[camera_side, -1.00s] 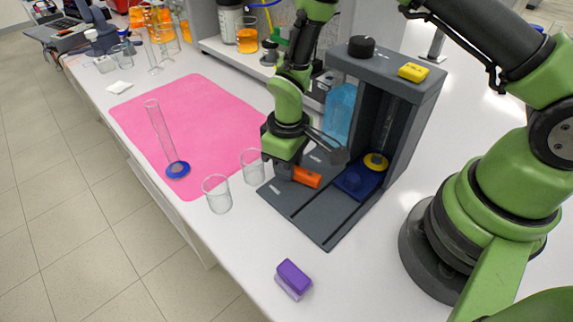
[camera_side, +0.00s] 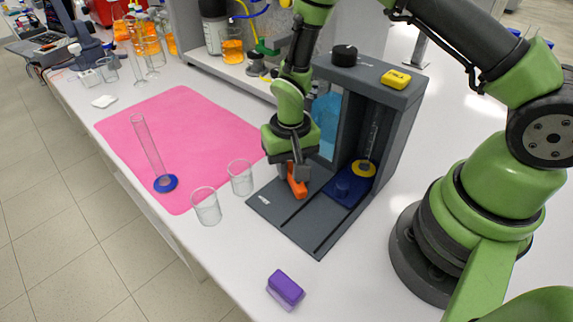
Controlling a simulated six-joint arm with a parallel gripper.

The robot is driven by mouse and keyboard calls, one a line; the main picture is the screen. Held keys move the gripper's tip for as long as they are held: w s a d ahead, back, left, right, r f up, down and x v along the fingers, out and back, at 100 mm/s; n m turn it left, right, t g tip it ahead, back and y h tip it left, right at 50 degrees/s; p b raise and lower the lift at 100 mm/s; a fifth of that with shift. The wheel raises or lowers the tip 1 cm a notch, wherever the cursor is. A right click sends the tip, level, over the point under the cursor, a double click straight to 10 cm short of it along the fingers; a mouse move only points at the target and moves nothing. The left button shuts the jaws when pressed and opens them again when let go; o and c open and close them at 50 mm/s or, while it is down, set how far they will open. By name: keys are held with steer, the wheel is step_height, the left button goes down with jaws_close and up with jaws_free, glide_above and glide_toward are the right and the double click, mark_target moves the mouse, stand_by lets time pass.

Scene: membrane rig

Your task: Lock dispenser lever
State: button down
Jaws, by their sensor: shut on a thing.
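The dispenser is a dark grey rig (camera_side: 392,125) with a flat base plate, standing right of centre. Its orange lever (camera_side: 297,187) lies low over the base plate and points toward the front. My gripper (camera_side: 294,174) comes down from above and is shut on the orange lever. The fingers partly cover the lever, and its pivot end is hidden. A blue block (camera_side: 345,190) with a yellow ring (camera_side: 363,169) sits inside the rig, right of the gripper.
Two empty beakers (camera_side: 206,207) (camera_side: 241,178) stand just left of the base plate. A measuring cylinder (camera_side: 150,152) stands on the pink mat (camera_side: 190,112). A purple-topped box (camera_side: 286,288) lies at the front. The bench front between box and rig is clear.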

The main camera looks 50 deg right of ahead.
steer(key=shift+s+d+m, duration=0.1)
steer(key=shift+s+m, duration=0.05)
steer(key=shift+m, duration=0.15)
steer(key=c, duration=1)
jaws_free()
steer(key=shift+o, duration=0.2)
steer(key=shift+r, duration=0.1)
step_height(320, 180, up, 10)
step_height(320, 180, up, 14)
steer(key=t+y, duration=0.1)
steer(key=t, duration=0.2)
glide_above(291, 167)
steer(key=s, duration=0.6)
steer(key=s+r+n+t+y, duration=0.1)
steer(key=s+r+t, duration=0.3)
steer(key=s, duration=0.6)
steer(key=shift+d+r+n, duration=0.45)
steer(key=shift+r+n, duration=0.15)
steer(key=shift+r, duration=0.3)
